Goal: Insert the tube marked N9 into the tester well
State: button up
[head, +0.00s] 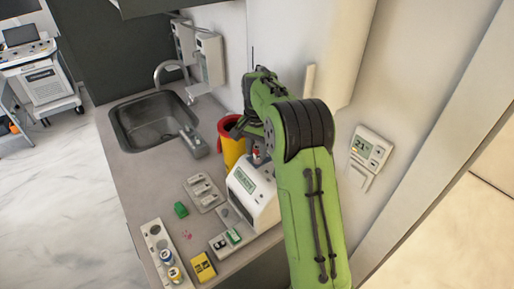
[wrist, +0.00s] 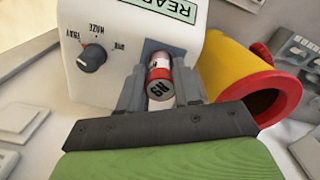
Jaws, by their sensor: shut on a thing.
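The tester is a white box (head: 252,198) with a green display, on the counter beside the wall. In the wrist view its face (wrist: 90,35) shows a black knob and part of the display. My gripper (wrist: 160,88) is shut on the red and white tube (wrist: 159,74), with a finger on each side. The marking on its dark round end appears upside down and reads like N9. The tube is in front of a dark blue-grey patch on the tester; I cannot tell how far it is inside. In the head view my arm mostly hides the gripper.
A yellow bin with a red rim (head: 231,142) stands close behind the tester, also in the wrist view (wrist: 238,66). A sink (head: 155,122) is farther back. A tube rack (head: 152,236), a yellow box (head: 203,267) and small trays (head: 203,192) lie left and in front.

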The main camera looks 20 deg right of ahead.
jog(key=shift+f, duration=0.4)
jog(key=o, duration=1.1)
jog(key=shift+r, duration=0.15)
notch_tip(320, 180, up, 16)
jog(key=p, duration=0.3)
jog(key=shift+f+p, duration=0.2)
jog(key=shift+p, duration=0.1)
